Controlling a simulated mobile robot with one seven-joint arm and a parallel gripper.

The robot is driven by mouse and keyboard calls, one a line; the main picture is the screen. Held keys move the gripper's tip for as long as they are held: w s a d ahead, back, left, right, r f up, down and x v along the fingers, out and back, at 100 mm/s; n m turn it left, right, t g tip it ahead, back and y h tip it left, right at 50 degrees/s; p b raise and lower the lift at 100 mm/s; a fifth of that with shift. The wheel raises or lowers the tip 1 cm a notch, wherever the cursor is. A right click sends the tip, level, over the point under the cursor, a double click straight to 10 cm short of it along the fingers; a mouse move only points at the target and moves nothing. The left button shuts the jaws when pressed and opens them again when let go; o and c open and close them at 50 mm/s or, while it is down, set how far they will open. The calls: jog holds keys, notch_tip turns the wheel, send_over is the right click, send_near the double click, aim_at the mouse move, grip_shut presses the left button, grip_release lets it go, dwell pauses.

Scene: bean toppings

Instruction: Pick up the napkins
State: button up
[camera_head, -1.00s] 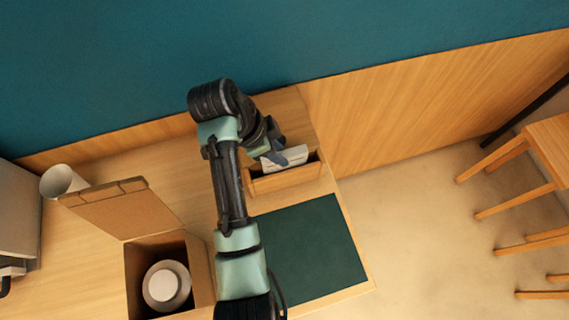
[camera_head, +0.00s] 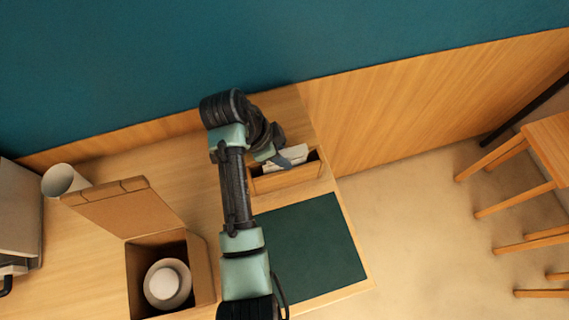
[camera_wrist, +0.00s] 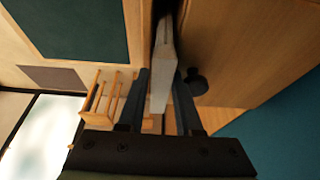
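The napkins (camera_head: 295,154) are a white stack standing in a wooden holder box (camera_head: 290,179) on the counter. In the wrist view the napkins (camera_wrist: 162,75) show edge-on between the two fingers. My gripper (camera_head: 281,154) is at the holder, reaching over the napkins and covering part of them. In the wrist view my gripper (camera_wrist: 163,80) has one finger on each side of the stack, with narrow gaps showing. The fingers look open; firm contact is not visible. The lower part of the napkins is hidden in the holder.
A dark green mat (camera_head: 310,250) lies in front of the holder. An open cardboard box (camera_head: 203,265) with white round ware inside stands left, near a white cup (camera_head: 62,180). A teal wall (camera_head: 300,40) rises behind. Wooden stools (camera_head: 550,150) stand at the right.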

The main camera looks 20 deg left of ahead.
grip_shut()
dwell(1.4)
